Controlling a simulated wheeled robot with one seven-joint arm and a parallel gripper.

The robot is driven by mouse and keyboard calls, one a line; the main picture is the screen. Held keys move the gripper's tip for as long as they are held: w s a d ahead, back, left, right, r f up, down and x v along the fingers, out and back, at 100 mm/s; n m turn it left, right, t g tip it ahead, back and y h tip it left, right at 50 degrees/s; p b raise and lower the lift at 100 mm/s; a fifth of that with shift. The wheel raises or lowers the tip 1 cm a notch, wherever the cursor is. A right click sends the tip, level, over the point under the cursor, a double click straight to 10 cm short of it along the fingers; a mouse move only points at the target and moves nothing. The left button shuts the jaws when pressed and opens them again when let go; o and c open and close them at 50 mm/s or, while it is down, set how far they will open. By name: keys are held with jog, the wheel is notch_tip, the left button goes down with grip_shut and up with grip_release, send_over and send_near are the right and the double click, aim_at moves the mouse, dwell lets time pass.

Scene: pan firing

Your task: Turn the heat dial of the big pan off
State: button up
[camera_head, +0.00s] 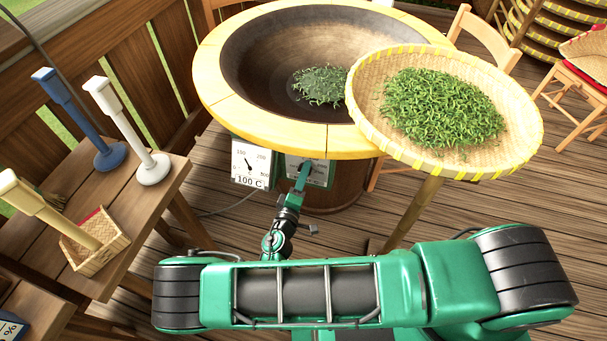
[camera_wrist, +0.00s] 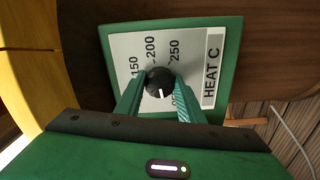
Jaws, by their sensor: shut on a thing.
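The big pan (camera_head: 250,75) is a wide dark bowl with a yellow rim, with some green leaves in it. On its side is a green-edged panel marked HEAT C (camera_wrist: 208,80). The black heat dial (camera_wrist: 160,80) is on that panel, with labels 150, 200 and 250 showing and other labels hidden by a finger. Its white mark points down in the wrist view, away from those three numbers. My gripper (camera_wrist: 160,88) is shut on the dial, one finger on each side. In the head view my gripper (camera_head: 303,173) reaches the panel under the rim.
A gauge (camera_head: 250,165) beside the panel reads 100 C. A woven basket (camera_head: 525,125) of green leaves sits at the pan's right, above my arm. A wooden table (camera_head: 150,205) at left holds blue and white upright tools and a small basket.

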jog(key=n, duration=0.5)
jog(key=shift+a, duration=0.2)
jog(key=shift+n, duration=0.3)
jog(key=shift+f, duration=0.1)
jog(key=o, duration=1.1)
jog(key=shift+d, duration=0.1)
jog(key=shift+c, duration=0.2)
jog(key=v, duration=1)
jog(key=shift+s, duration=0.3)
